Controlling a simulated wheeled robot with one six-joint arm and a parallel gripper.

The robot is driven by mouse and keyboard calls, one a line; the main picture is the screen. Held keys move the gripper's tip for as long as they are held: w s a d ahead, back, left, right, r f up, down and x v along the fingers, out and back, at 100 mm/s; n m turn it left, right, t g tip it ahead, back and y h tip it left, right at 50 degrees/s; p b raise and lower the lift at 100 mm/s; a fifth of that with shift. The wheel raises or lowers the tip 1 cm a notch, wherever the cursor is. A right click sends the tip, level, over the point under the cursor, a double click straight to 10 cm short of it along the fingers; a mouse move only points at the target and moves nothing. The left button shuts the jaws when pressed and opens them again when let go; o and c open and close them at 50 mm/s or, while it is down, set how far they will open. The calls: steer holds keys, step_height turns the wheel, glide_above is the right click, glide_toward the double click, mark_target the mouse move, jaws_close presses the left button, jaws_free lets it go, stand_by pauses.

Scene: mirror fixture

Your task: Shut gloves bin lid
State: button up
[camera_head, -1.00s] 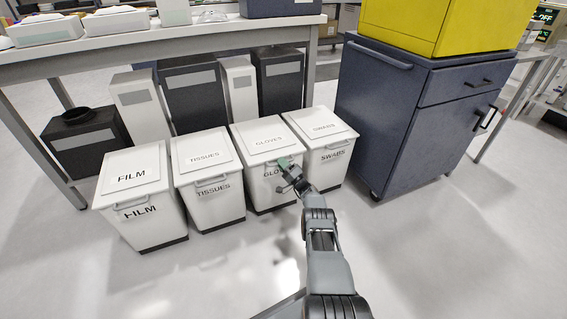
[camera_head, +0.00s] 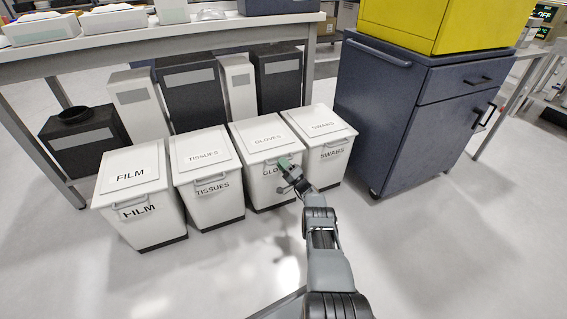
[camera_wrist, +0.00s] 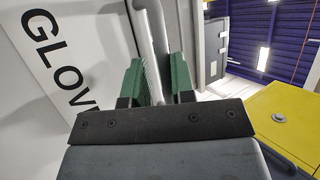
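The gloves bin (camera_head: 268,188) is a white bin with a dark base, third from the left in a row under the bench. Its white lid (camera_head: 262,134), marked GLOVES, lies about level with the neighbouring lids. Whether it is fully seated is too small to tell. My gripper (camera_head: 285,163) is at the front edge of this lid and hides part of the handle and front label. In the wrist view, the green fingers of my gripper (camera_wrist: 156,82) stand close on both sides of a pale handle bar (camera_wrist: 150,35) and appear shut on it. The GLOVES lettering is on the left there.
The film bin (camera_head: 150,215) and tissues bin (camera_head: 212,205) stand to the left, and the swabs bin (camera_head: 330,165) close on the right. A dark blue cabinet (camera_head: 385,130) with a yellow box (camera_head: 440,25) on top stands farther right. The floor in front is clear.

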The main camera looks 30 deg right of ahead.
steer(key=p+v, duration=0.2)
steer(key=v, duration=1.1)
steer(key=shift+s, duration=0.25)
steer(key=shift+f, duration=0.1)
